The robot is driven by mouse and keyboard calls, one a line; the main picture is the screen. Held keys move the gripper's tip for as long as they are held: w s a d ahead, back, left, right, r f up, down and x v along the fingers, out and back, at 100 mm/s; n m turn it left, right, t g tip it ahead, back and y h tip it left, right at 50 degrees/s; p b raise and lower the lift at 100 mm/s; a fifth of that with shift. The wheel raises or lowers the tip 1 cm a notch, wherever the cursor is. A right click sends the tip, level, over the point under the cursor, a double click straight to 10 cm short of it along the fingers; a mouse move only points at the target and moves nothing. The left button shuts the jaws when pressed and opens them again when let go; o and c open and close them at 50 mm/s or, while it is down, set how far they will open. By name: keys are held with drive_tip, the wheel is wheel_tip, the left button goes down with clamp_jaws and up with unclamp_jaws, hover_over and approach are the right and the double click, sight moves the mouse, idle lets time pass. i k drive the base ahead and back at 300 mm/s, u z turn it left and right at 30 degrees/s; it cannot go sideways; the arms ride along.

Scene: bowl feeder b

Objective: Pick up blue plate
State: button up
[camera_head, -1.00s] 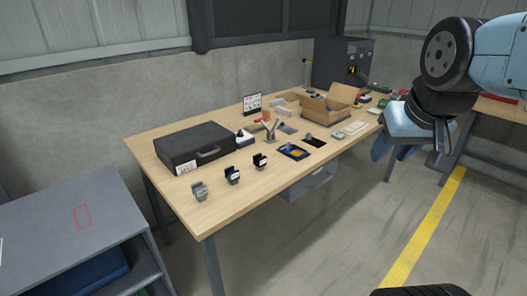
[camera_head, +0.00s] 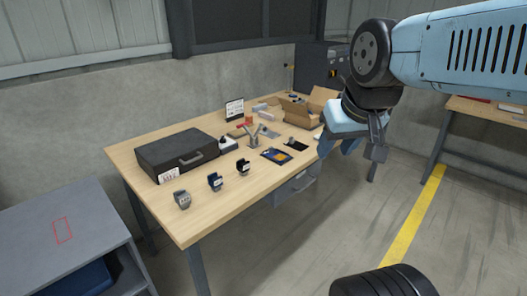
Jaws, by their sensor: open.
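My gripper (camera_head: 350,146) is above the floor, off the table's right front side, pointing down. It is open, with no object visible in it. It is to the right of the plate and clear of it. My arm hides the right end of the table.
The wooden table (camera_head: 228,195) carries a black case (camera_head: 178,149), small clip-like holders (camera_head: 215,181), a metal stand (camera_head: 254,135) and a cardboard box (camera_head: 297,113). A grey shelf unit (camera_head: 30,225) stands at left. Floor in front is open, with a yellow line (camera_head: 412,222).

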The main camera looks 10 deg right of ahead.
sight(272, 153)
drive_tip(key=i, duration=0.9)
drive_tip(key=z, duration=0.05)
